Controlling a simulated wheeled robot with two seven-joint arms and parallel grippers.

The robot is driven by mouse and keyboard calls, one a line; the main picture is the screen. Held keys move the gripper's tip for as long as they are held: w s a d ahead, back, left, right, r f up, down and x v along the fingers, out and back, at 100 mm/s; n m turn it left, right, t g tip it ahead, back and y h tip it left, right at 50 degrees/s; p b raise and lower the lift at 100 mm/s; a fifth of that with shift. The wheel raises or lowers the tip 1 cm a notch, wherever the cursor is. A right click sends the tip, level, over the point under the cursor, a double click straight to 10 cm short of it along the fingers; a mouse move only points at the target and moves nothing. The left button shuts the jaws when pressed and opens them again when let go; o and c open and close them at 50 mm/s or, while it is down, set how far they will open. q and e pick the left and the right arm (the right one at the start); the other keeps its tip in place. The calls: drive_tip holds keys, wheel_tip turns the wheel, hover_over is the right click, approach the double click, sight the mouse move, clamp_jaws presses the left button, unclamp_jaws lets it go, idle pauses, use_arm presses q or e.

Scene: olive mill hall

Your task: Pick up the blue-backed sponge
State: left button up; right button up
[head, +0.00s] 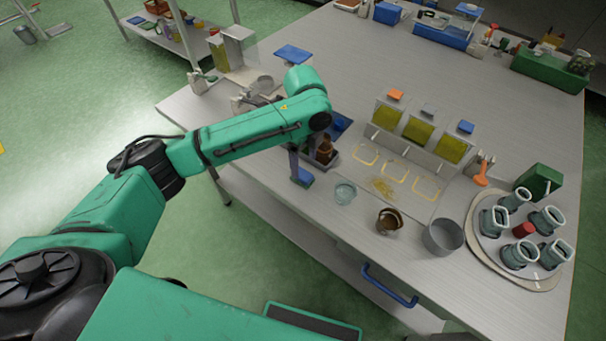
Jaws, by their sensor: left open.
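A small blue block (303,178) lies near the front edge of the table, just below my left forearm. It looks like the blue-backed sponge, but it is too small to be sure, and a dark upright piece stands against it. My left arm reaches across from the left, and its wrist bends back behind the forearm. My left gripper (258,98) is partly hidden by the forearm, near a metal bowl (264,84). It is open, apart from the blue block, and I see nothing held in it. My right gripper is out of view.
A glass bowl (346,192), a brown cup (389,221) and a metal pot (443,237) line the front. The table's middle back is clear.

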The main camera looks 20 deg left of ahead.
sight(303, 174)
use_arm(q)
drive_tip(key=f, duration=0.3)
drive_tip(key=shift+s+a+f, duration=0.15)
drive_tip(key=shift+s, duration=0.15)
drive_tip(key=shift+s+f, duration=0.1)
drive_tip(key=shift+f, duration=0.4)
drive_tip(key=c, duration=0.4)
clamp_jaws()
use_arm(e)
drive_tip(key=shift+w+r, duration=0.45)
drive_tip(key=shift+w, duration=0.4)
use_arm(q)
wheel_tip(303, 174, up, 20)
drive_tip(key=shift+p, duration=0.45)
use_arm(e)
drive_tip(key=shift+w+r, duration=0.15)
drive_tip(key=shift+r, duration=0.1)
